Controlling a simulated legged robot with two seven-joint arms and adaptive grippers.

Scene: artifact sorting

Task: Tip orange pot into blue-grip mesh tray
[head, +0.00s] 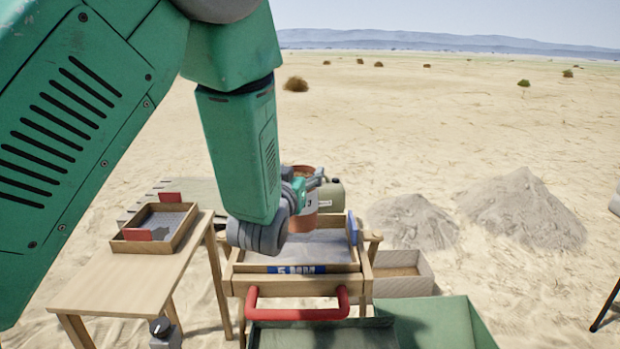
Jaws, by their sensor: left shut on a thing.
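The orange pot (304,223) is in the grasp of my left gripper (308,190), above the far part of the blue-grip mesh tray (265,267). The pot looks about upright, with brown contents just visible at its rim. The gripper and wrist hide much of the pot. The mesh tray has a wooden frame and a grey mesh floor. One blue grip (352,228) is on its right side, and a blue piece with white marks is at its front. It rests on a wooden stand. My right gripper is out of view.
A red-grip mesh tray (117,245) sits on a wooden table (95,289) at left. A red handle (297,313) crosses the stand's front, above a green bin (450,320). A pale box (420,285) stands at right. An olive cylinder (334,196) is behind the pot.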

